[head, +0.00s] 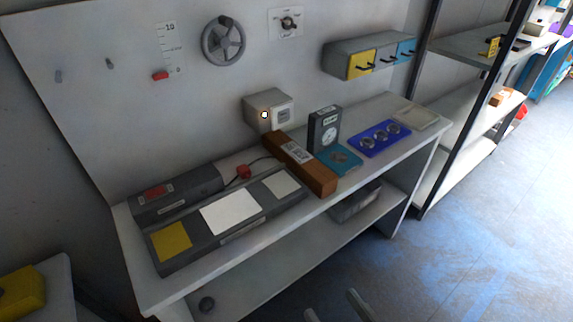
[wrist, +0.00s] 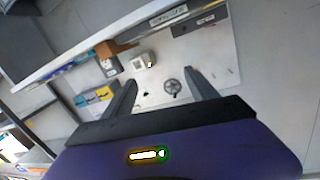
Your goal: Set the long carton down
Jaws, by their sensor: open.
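The long carton (head: 318,178) is a brown box with a white label on its top. It lies flat on the workbench, slanting from the wall side toward the front edge. Its near end rests by the right end of the grey panel unit. Part of it also shows as a brown shape in the wrist view (wrist: 112,48). My gripper (head: 336,306) shows at the bottom of the head view, low in front of the bench and apart from the carton. In the wrist view its two fingers (wrist: 161,78) are spread with nothing between them.
The grey panel unit (head: 215,232) with yellow and white pads fills the bench's left. A dark box with a dial (head: 324,130), a teal pad (head: 347,156) and a blue tray (head: 364,146) stand right of the carton. A shelf rack (head: 470,95) is further right.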

